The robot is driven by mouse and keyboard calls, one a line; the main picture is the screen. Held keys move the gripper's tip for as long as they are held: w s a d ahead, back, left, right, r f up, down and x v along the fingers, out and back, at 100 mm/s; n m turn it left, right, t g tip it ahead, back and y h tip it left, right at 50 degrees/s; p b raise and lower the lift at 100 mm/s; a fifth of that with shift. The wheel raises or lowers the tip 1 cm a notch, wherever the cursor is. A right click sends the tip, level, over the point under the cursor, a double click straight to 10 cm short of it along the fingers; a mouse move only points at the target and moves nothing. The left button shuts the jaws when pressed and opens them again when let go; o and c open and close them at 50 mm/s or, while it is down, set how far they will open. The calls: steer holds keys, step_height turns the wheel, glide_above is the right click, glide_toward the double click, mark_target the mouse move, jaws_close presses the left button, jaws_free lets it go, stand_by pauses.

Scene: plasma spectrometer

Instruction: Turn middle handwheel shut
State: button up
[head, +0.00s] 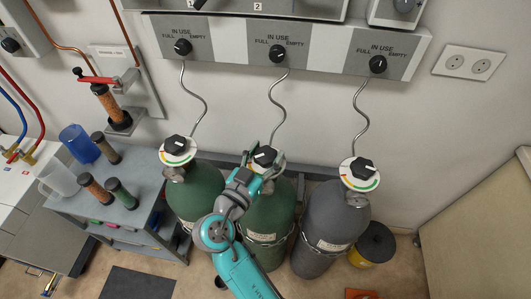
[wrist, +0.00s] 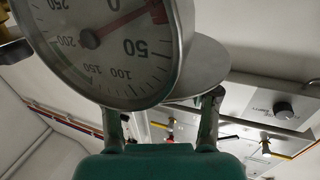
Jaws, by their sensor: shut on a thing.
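The middle handwheel (head: 265,156) is a black knob with a white mark, on a pale dial on top of the middle green cylinder (head: 268,215). My gripper (head: 266,160) has its fingers around this handwheel and is shut on it. My arm reaches up from the bottom and covers part of the cylinder. In the wrist view, a round pressure gauge (wrist: 105,45) with a red needle fills the upper left, in front of the fingers (wrist: 160,115). The gauge hides the knob there. A pale disc (wrist: 205,68) shows behind it, near the right finger.
Left and right cylinders carry similar handwheels (head: 178,147) (head: 362,171). Curved metal pipes run up to the wall panel (head: 235,47) with three FULL/EMPTY knobs. A yellow-and-black reel (head: 373,245) sits at lower right.

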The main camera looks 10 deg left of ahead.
steer(key=shift+a+m+g+h, duration=0.1)
steer(key=shift+m+g+h, duration=0.4)
steer(key=shift+m+h, duration=0.5)
steer(key=shift+m+g+h, duration=0.8)
steer(key=shift+g+h, duration=0.1)
steer(key=shift+h, duration=0.6)
steer(key=o, duration=1.2)
steer(key=v, duration=1.2)
